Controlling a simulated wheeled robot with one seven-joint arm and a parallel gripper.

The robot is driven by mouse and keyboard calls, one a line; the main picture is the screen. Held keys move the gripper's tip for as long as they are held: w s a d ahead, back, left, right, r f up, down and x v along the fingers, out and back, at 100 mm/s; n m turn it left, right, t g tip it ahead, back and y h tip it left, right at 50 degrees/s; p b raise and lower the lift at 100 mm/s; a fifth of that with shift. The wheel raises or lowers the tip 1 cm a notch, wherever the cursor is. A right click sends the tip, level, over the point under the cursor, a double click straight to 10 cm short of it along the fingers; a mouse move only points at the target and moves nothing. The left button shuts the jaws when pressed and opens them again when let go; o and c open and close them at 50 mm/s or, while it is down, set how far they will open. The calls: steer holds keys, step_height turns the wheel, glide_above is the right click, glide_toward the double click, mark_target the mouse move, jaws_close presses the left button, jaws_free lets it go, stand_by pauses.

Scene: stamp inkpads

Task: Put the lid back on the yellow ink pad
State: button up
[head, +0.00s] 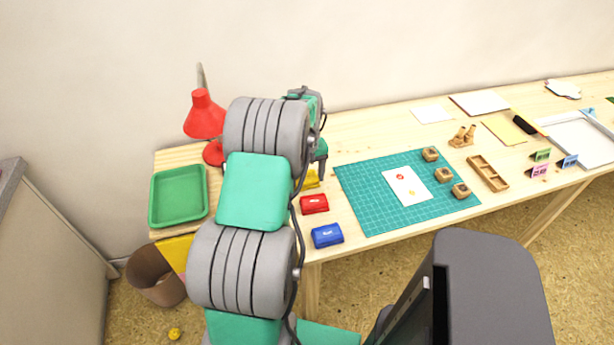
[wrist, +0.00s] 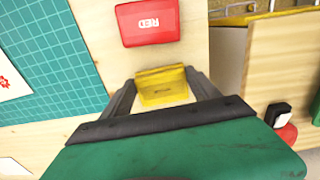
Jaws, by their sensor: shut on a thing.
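The yellow ink pad and its lid show as yellow shapes (wrist: 162,90) between my fingertips in the wrist view. I cannot clearly tell the lid from the base, or whether the lid sits on it. My gripper (wrist: 160,92) is shut on the yellow lid, one finger at each side. In the head view, part of the yellow ink pad (head: 311,181) shows on the table beside my arm, above the red pad; my arm hides the rest.
A red ink pad (head: 314,203) and a blue ink pad (head: 327,235) stand nearby. A green tray (head: 157,214) and a red lamp (head: 204,116) are at the left. The green cutting mat (head: 362,218) lies to the right, with wooden stamps (head: 443,175) on it.

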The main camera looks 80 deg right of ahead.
steer(key=shift+f, duration=0.2)
stand_by(0.8)
steer(key=o, duration=1.4)
steer(key=shift+o, duration=0.4)
steer(key=shift+r+p, duration=2.05)
steer(key=shift+r, duration=1.5)
jaws_close()
